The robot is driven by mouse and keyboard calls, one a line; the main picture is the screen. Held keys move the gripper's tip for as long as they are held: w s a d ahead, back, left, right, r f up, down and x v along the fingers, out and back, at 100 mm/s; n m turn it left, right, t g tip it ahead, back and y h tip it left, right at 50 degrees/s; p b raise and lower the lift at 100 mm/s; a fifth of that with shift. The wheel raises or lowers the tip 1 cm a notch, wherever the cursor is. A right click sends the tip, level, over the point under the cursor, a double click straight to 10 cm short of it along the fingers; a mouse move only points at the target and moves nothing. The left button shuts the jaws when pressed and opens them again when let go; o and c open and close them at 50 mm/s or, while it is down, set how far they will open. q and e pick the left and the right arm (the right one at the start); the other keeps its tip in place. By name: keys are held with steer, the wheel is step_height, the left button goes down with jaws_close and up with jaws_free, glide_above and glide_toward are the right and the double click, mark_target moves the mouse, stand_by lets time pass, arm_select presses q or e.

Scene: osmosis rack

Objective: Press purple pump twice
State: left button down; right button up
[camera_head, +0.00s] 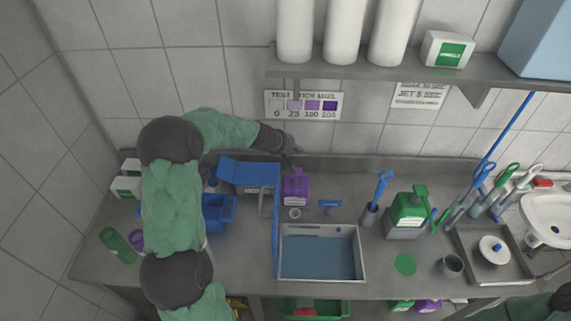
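The purple pump bottle (296,190) stands upright on the counter, behind the sink's left part, with a pale label on its front. My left arm comes in from the left and bends over the counter. Its dark gripper (289,158) is just above the top of the purple bottle. The pump head is largely hidden or too dark to make out, and I cannot tell whether the gripper touches it. The fingers are too small and dark to show if they are open or shut. My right gripper is not in view; only a bit of my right arm shows at the lower right.
A blue-lidded box (248,172) stands left of the bottle, by a blue bin (217,214). The sink basin (320,278) lies in front. A green bottle (406,216) and several brushes stand to the right. A shelf (370,64) with white rolls hangs above.

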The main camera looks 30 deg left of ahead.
arm_select(q)
steer(key=a, duration=0.1)
steer(key=b, duration=0.6)
glide_above(296, 182)
steer(key=w+a, duration=0.3)
steer(key=w, duration=0.1)
steer(key=f, duration=0.7)
steer(key=shift+s+d+f, duration=0.15)
steer(key=shift+s+f, duration=0.05)
steer(key=shift+s, duration=0.05)
steer(key=shift+f+b, duration=0.65)
steer(key=shift+b, duration=0.15)
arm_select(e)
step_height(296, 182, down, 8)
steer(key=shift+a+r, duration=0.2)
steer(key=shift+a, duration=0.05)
arm_select(q)
steer(key=shift+f, duration=0.1)
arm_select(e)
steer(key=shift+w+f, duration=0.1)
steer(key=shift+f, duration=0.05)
arm_select(q)
steer(key=shift+f+b, duration=0.3)
steer(key=shift+b, duration=0.25)
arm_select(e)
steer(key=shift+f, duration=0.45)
